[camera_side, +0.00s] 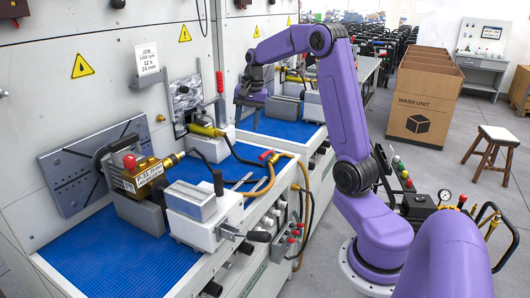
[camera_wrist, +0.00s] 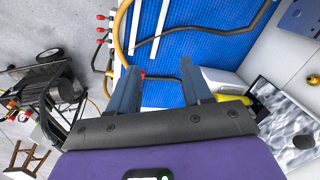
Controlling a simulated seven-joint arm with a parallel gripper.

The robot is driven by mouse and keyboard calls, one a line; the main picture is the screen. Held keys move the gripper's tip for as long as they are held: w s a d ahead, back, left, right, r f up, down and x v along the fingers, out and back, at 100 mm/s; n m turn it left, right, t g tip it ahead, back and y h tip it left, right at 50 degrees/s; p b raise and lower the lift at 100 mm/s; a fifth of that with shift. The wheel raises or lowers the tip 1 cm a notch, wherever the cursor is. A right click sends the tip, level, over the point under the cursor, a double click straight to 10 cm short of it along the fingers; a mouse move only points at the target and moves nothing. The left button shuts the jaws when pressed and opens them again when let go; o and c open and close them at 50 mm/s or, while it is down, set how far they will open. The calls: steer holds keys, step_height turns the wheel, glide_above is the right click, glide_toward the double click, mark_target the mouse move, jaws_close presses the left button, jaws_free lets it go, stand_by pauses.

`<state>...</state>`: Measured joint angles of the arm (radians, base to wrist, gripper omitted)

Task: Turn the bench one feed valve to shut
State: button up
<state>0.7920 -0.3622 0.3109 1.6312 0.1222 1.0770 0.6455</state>
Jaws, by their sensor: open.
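My gripper (camera_side: 250,112) is open and empty, raised above the benches, with its fingers pointing down. In the wrist view its two dark fingers (camera_wrist: 158,72) stand apart over a blue mat. A small red lever (camera_side: 265,155) sits by the yellow-orange hose at the right edge of the near bench, below my gripper and apart from it. It looks like a valve handle, but I cannot read a label on it. A small red tip (camera_wrist: 142,73) shows between the fingers in the wrist view; I cannot tell if it is the same lever.
The near bench's blue mat (camera_side: 90,262) bears a brass-coloured pump (camera_side: 138,177) and a white clamp block (camera_side: 203,212). Hoses (camera_side: 290,150) cross its right side. A cardboard box (camera_side: 424,97) and a stool (camera_side: 490,150) stand on the floor to the right.

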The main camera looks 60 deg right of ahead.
steer(key=s+d+m, duration=0.3)
steer(key=d+m, duration=0.2)
steer(key=d, duration=0.8)
glide_toward(264, 153)
steer(key=f, duration=0.6)
steer(key=w+f, duration=0.1)
steer(key=f, duration=0.2)
steer(key=shift+w+a, duration=0.1)
steer(key=shift+a, duration=0.05)
jaws_close()
